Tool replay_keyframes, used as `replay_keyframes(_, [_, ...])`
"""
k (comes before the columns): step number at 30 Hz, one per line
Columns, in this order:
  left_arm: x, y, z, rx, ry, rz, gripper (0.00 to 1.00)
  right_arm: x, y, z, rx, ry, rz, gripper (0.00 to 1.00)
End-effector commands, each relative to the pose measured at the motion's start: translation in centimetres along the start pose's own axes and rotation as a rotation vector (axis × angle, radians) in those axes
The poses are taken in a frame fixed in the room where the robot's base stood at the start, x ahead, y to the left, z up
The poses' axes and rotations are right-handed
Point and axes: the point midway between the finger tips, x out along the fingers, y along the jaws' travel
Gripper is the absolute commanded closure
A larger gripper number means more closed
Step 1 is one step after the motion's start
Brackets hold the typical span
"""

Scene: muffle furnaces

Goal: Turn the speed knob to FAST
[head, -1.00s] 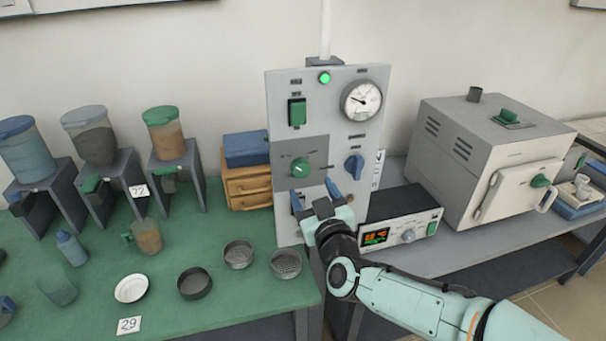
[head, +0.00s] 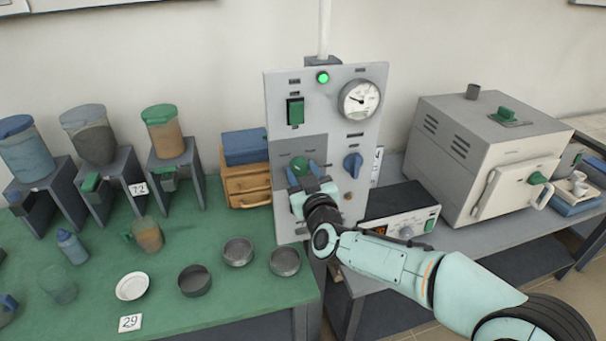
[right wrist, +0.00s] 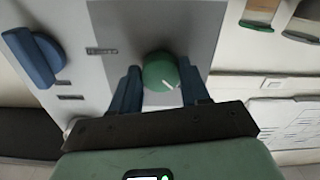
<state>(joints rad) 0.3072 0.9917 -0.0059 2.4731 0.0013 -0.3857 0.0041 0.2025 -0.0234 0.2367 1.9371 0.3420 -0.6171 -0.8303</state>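A grey control panel (head: 325,100) carries a green round knob (head: 299,164) on a darker grey square and a blue knob (head: 352,165) to its right. Their labels are too small to read. My right gripper (head: 305,172) is at the green knob, with its blue fingers on either side of it. In the right wrist view the green knob (right wrist: 161,72) sits between the open fingers (right wrist: 158,88), its white mark pointing lower right. A gap shows at the left finger; I cannot tell whether the right finger touches. My left gripper is not in view.
The panel also has a lit green lamp (head: 323,78), a green switch (head: 295,111) and a dial gauge (head: 360,99). A display box (head: 398,205) and a furnace (head: 480,150) stand to the right. Sieves (head: 238,251) and hoppers (head: 168,145) are on the green table.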

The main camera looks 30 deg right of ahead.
Motion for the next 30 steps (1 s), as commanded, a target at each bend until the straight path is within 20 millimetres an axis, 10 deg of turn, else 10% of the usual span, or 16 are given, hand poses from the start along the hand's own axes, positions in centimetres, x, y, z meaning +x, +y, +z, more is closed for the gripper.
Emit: replay_keyframes(30, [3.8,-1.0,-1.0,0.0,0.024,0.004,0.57,0.0,-0.3,0.2,0.614,-0.001,0.0,0.85])
